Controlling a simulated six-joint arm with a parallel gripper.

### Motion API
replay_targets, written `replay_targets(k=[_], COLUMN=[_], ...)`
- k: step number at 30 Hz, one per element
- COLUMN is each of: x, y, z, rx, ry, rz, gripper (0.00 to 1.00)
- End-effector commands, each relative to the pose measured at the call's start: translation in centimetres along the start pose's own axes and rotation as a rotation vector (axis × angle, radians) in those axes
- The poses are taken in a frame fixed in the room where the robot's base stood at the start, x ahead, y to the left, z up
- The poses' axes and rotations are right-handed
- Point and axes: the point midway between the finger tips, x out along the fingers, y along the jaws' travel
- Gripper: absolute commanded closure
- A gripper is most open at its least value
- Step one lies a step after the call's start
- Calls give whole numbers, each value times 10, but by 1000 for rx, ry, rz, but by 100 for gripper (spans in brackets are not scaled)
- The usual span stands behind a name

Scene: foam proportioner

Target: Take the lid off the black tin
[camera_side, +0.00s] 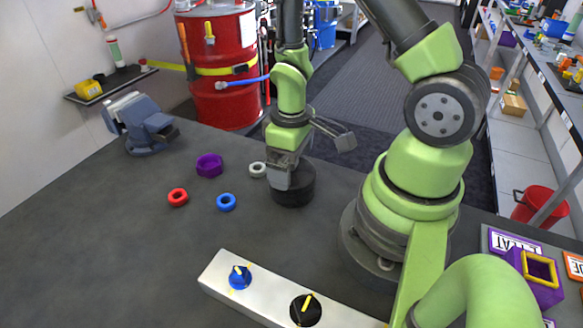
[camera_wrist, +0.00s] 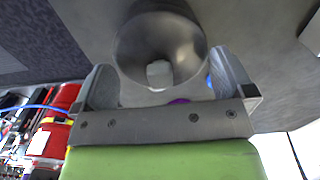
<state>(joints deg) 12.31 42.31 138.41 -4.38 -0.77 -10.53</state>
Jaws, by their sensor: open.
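The black tin (camera_side: 293,190) stands upright on the dark bench, just below my gripper (camera_side: 283,178) in the side view. My gripper's lower end covers part of the tin's top, so I cannot make out the lid's edge there. In the wrist view, a round, shiny dark grey shape (camera_wrist: 150,35), which looks like the tin's top, lies ahead of the gap between my fingers (camera_wrist: 166,80). It has a pale patch near its lower edge. The two fingers are wide apart, with nothing gripped. I cannot tell whether either finger touches the tin.
A white ring (camera_side: 258,169) lies close to the tin's left. Blue (camera_side: 226,202), red (camera_side: 178,197) and purple (camera_side: 209,165) rings lie further left. A pale panel with knobs (camera_side: 270,290) is in front. Bench between is clear.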

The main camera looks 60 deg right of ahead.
Motion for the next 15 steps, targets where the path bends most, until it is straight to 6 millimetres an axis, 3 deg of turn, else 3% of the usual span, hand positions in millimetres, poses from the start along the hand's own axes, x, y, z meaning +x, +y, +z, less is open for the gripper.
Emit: replay_targets(k=[8,15], x=[3,2], y=[0,0], z=[0,0], rx=[0,0], ry=[0,0], rz=[-1,-1], gripper=[0,48])
